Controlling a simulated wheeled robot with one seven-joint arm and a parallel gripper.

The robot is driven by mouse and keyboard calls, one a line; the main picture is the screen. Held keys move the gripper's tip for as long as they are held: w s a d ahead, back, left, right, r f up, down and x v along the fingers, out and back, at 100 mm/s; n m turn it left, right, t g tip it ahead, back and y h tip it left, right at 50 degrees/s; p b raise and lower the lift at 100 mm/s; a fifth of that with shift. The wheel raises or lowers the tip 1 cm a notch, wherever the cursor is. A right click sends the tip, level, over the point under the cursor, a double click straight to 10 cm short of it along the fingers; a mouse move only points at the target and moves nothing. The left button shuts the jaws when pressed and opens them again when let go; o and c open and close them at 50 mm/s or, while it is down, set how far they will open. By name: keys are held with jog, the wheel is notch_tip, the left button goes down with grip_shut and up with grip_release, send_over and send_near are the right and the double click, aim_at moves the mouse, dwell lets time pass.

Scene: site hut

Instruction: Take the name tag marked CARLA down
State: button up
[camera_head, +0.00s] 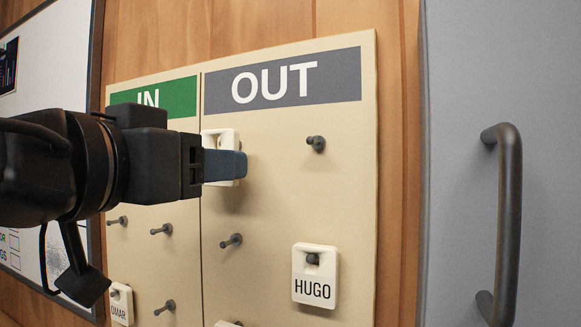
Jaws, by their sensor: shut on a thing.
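A white name tag (211,138) is at the upper left of the OUT side of the cream board (290,200). My gripper (228,165) reaches in from the left and is shut on this tag, covering most of its face. Its lettering is hidden, so I cannot read whether it says CARLA. I cannot tell whether the tag is still on a peg. No other tag in view reads CARLA.
A HUGO tag (315,289) hangs lower right and an OMAR tag (121,309) lower left. Another tag (228,324) is cut off at the bottom. Bare pegs (316,143) stick out. A grey door with a dark handle (509,220) is at right.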

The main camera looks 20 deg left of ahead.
jog(key=shift+s+a, duration=0.2)
jog(key=shift+s, duration=2.3)
